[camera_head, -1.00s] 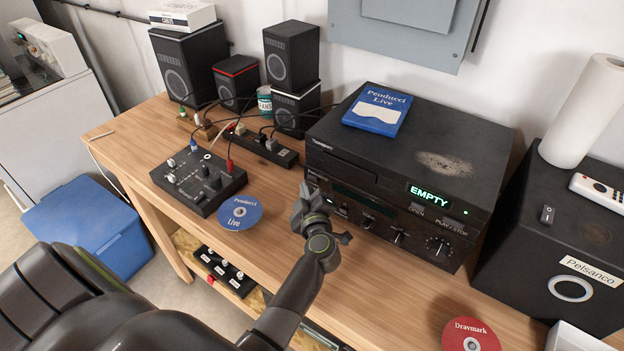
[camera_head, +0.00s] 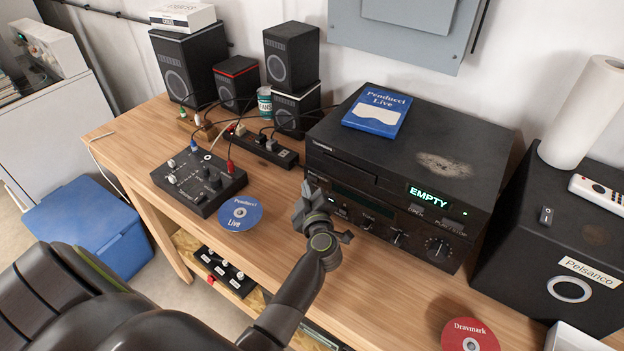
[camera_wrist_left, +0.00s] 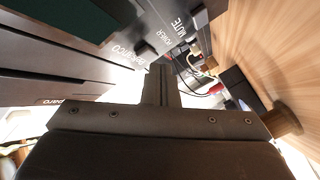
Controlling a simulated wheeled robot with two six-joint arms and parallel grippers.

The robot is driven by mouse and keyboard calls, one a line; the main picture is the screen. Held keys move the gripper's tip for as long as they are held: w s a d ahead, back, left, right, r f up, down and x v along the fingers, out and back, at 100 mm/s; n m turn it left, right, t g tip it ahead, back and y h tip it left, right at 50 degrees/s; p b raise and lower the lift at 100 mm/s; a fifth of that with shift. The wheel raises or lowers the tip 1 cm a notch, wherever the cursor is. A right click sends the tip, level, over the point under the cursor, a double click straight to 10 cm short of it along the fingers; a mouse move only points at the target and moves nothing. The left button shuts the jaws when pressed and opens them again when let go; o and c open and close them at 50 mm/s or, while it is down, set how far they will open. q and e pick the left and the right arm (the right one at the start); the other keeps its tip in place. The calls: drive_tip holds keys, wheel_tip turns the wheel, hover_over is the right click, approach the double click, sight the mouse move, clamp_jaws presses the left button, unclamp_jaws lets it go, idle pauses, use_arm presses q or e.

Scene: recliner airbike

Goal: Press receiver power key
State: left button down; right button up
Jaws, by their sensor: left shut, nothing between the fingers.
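The receiver (camera_head: 378,217) is the black lower unit with a dark display and several knobs, under the disc player (camera_head: 400,160) whose display reads EMPTY. My left gripper (camera_head: 309,190) is shut and empty at the left end of the receiver's front. I cannot tell whether the fingertips touch the panel. My right gripper is out of view.
A blue disc (camera_head: 240,213) and a black mixer (camera_head: 199,181) lie left of my gripper. A red disc (camera_head: 470,336) lies at the front right of the wooden table (camera_head: 375,292). A black speaker box (camera_head: 553,255) stands at the right.

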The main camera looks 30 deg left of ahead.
use_arm(q)
drive_tip(key=shift+w, duration=0.45)
idle(0.6)
drive_tip(key=shift+s+p, duration=0.65)
drive_tip(key=shift+s, duration=0.15)
drive_tip(key=shift+s, duration=0.1)
drive_tip(key=shift+s+a+p, duration=0.15)
drive_tip(key=shift+s+p, duration=0.5)
drive_tip(key=shift+s, duration=0.8)
drive_tip(key=shift+s+a+p, duration=0.1)
drive_tip(key=shift+s+p, duration=0.55)
drive_tip(key=shift+s, duration=0.75)
